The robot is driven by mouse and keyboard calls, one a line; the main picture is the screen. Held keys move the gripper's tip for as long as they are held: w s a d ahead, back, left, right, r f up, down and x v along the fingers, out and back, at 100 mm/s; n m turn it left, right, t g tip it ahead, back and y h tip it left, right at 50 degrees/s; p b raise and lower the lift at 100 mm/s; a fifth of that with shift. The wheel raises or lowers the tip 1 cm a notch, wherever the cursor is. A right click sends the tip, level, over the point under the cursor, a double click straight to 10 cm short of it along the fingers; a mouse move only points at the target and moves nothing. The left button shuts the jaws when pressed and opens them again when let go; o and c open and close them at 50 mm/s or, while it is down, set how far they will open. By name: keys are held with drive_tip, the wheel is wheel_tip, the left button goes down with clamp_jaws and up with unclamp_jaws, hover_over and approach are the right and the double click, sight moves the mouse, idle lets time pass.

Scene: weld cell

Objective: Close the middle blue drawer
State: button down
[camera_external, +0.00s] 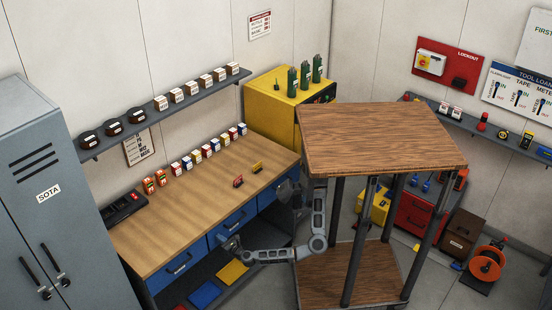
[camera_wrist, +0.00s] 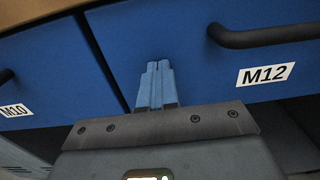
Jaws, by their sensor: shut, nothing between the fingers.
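The wooden-topped workbench (camera_external: 205,205) has a row of blue drawers under its top. The middle blue drawer (camera_external: 236,220) has a dark bar handle. In the wrist view a blue drawer front labelled M12 (camera_wrist: 212,70), which appears to be this one, fills the right side. The drawer front labelled M10 (camera_wrist: 45,70) is left of it across a dark gap. My gripper (camera_external: 226,241) is shut and empty at the middle drawer's left part. Its blue fingertips (camera_wrist: 157,66) overlap the M12 front, left of the handle; I cannot tell whether they touch. How far the drawer stands out is unclear.
The left blue drawer (camera_external: 178,264) and right blue drawer (camera_external: 268,197) flank it. A lower shelf with blue and yellow items lies beneath. A wood-topped table (camera_external: 380,135) with dark legs stands close on the right. A grey locker (camera_external: 60,200) is at the left.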

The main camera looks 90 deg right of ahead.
drive_tip(key=shift+w+d+r, duration=0.2)
drive_tip(key=shift+w+d, duration=0.05)
drive_tip(key=shift+d, duration=0.1)
drive_tip(key=b+v, duration=0.1)
drive_tip(key=v, duration=1.3)
drive_tip(key=shift+s+a+b, duration=0.25)
drive_tip(key=shift+a+b, duration=0.1)
drive_tip(key=shift+f, duration=0.1)
